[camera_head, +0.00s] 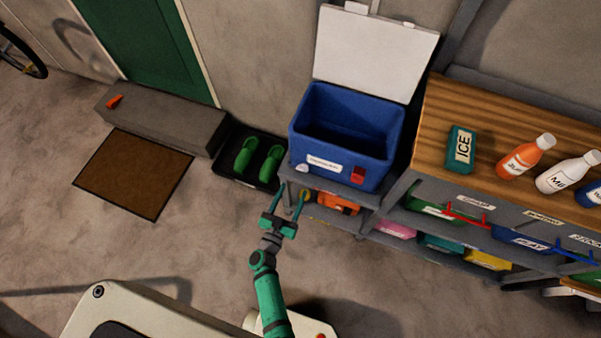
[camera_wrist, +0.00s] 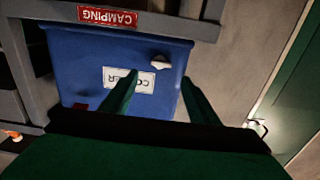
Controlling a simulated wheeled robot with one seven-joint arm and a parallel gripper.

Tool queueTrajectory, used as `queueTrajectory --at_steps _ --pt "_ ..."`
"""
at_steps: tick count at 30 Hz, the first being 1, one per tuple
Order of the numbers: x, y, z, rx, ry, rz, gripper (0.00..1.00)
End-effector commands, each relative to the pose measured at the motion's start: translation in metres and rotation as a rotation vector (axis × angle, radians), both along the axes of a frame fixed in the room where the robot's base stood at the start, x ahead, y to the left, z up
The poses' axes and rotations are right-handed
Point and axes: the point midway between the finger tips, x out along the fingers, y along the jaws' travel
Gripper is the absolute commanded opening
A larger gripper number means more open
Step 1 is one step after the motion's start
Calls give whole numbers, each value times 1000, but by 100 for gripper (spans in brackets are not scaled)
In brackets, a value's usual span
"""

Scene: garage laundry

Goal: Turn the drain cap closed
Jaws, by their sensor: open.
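The blue cooler (camera_head: 345,158) stands on a grey shelf with its white lid (camera_head: 373,50) raised. The small white drain cap (camera_head: 302,168) is low on its front, left of the label. In the wrist view, which shows the cooler (camera_wrist: 85,50) upside down, the drain cap (camera_wrist: 160,63) is to the right of the label. How far the cap is turned cannot be told. My gripper (camera_head: 289,192) is open and empty in front of the cooler. In the wrist view, its fingertips (camera_wrist: 158,80) flank the cap's position in the picture, apparently short of touching it.
A wooden-topped shelf unit (camera_head: 445,115) with an ICE pack (camera_head: 461,149) and bottles stands right of the cooler. An orange item (camera_head: 338,203) lies on the shelf below the cooler. Green shoes (camera_head: 257,160) sit on a black tray to the left. Open floor lies in front.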

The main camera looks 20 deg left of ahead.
Motion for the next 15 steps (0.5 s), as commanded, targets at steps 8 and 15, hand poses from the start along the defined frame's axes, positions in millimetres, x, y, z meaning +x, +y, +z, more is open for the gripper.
queueTrajectory --at_steps 8,15 --pt "49 2 1 1 -3 6 55" --pt "81 0 1 1 -2 5 55"
